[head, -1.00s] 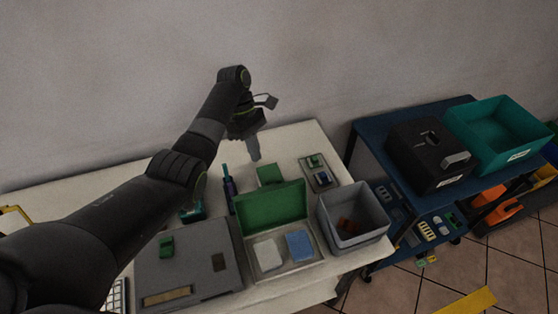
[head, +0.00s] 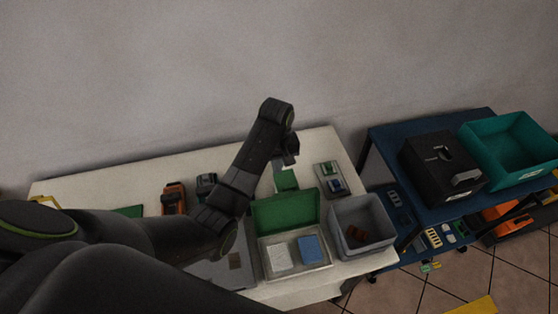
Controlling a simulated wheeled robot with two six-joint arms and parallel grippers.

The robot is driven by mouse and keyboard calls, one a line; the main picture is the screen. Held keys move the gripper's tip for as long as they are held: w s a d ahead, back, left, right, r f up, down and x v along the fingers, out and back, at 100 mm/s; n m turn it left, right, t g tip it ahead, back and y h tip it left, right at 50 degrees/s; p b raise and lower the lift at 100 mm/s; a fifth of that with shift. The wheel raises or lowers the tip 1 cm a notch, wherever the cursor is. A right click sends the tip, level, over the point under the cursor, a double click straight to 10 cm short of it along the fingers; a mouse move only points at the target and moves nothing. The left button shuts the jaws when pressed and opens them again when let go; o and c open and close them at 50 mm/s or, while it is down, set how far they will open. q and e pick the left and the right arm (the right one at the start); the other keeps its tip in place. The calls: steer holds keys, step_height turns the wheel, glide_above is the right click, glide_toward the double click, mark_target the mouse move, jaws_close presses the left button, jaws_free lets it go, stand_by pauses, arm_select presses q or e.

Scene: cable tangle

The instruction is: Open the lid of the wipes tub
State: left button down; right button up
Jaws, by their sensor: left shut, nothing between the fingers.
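A shallow box (head: 322,262) on the white table has its green lid (head: 285,211) raised at the back. A white block (head: 279,256) and a blue block (head: 310,248) lie inside it. A small green-topped item (head: 286,180) stands just behind the raised lid, partly hidden by it and my arm. I cannot tell for certain which of the two is the wipes tub. My left gripper (head: 286,160) is shut and empty, just above and behind the green-topped item; whether they touch is unclear. My right gripper is not in view.
A grey bin (head: 340,220) stands right of the box, and a small tray (head: 323,168) with parts lies behind it. An orange device (head: 173,197) and a dark device (head: 206,184) stand left of my arm. A blue cart (head: 385,145) is at right. The table's back left is clear.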

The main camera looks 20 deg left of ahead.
arm_select(q)
step_height(320, 180, down, 5)
steer(key=shift+s+r+p, duration=0.1)
steer(key=shift+p, duration=0.3)
steer(key=shift+s+d+r+p, duration=0.2)
steer(key=shift+s+d+p, duration=0.2)
steer(key=shift+s+p, duration=0.2)
steer(key=shift+s+d+r+p, duration=0.2)
steer(key=shift+s+d+p, duration=0.25)
steer(key=shift+p, duration=0.15)
steer(key=shift+s+d+r, duration=0.1)
steer(key=shift+s+d, duration=0.15)
steer(key=shift+s, duration=0.25)
steer(key=shift+w, duration=0.15)
